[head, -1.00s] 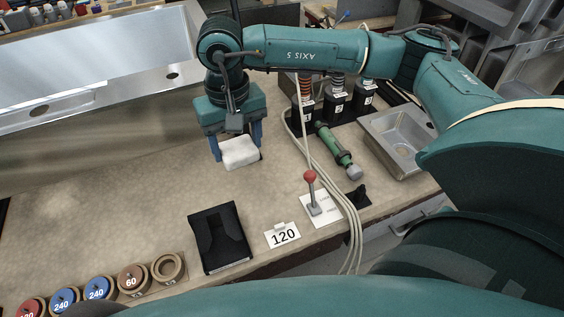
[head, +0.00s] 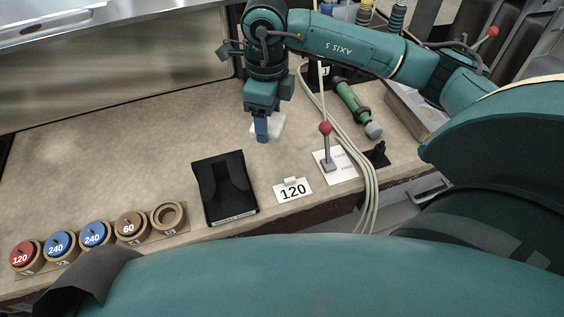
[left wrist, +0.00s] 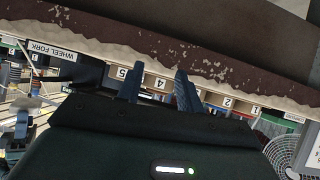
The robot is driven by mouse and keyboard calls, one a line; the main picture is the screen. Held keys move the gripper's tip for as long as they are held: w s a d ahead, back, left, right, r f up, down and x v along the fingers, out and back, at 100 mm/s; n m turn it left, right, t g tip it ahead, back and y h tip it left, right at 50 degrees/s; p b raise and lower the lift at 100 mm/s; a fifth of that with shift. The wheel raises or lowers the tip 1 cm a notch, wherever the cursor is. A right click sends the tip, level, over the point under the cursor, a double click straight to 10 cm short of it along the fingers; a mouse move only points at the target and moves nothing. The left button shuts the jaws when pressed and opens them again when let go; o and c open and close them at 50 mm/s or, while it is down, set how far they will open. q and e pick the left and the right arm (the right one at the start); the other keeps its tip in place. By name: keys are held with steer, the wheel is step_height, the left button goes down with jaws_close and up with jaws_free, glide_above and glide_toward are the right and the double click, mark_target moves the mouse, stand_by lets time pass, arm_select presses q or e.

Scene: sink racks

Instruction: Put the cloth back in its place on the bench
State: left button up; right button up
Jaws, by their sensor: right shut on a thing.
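The white cloth (head: 279,126) is a small folded pad in the head view, on or just above the beige bench (head: 110,120); I cannot tell which. My right gripper (head: 261,138) points down and is shut on the cloth. Its fingers and palm hide part of the cloth. My left gripper (left wrist: 157,90) shows in the left wrist view, with its two dark fingers apart and nothing seen between them. It faces the bench's worn edge (left wrist: 170,45) and a row of numbered labels.
A red-knobbed lever (head: 326,146), pale cables (head: 350,158) and a green tool (head: 352,105) lie to the right. Numbered discs (head: 95,234) line the front left. Bench left of the cloth is clear.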

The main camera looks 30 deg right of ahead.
mark_target(282, 121)
steer(key=f+m+b, duration=0.1)
steer(key=m, duration=0.2)
steer(key=d+f+m+b, duration=0.1)
steer(key=f+m, duration=0.1)
steer(key=m, duration=0.1)
steer(key=d+f+m, duration=0.1)
steer(key=m, duration=0.3)
steer(key=shift+w+d+f+b, duration=0.2)
steer(key=shift+w+b, duration=0.15)
steer(key=shift+b, duration=0.05)
steer(key=shift+w+d+f+m+b, duration=0.1)
steer(key=shift+d+f+m+b, duration=0.15)
steer(key=shift+f+m, duration=1.25)
steer(key=shift+s+d+f+m+b, duration=0.1)
steer(key=shift+d+f+m+b, duration=0.2)
steer(key=shift+f, duration=2.15)
steer(key=shift+w+d+f+m+b, duration=0.15)
steer(key=shift+f+m, duration=0.85)
steer(key=shift+f, duration=1)
steer(key=o, duration=1)
steer(key=shift+r, duration=0.1)
step_height(282, 121, up, 12)
steer(key=shift+r, duration=0.1)
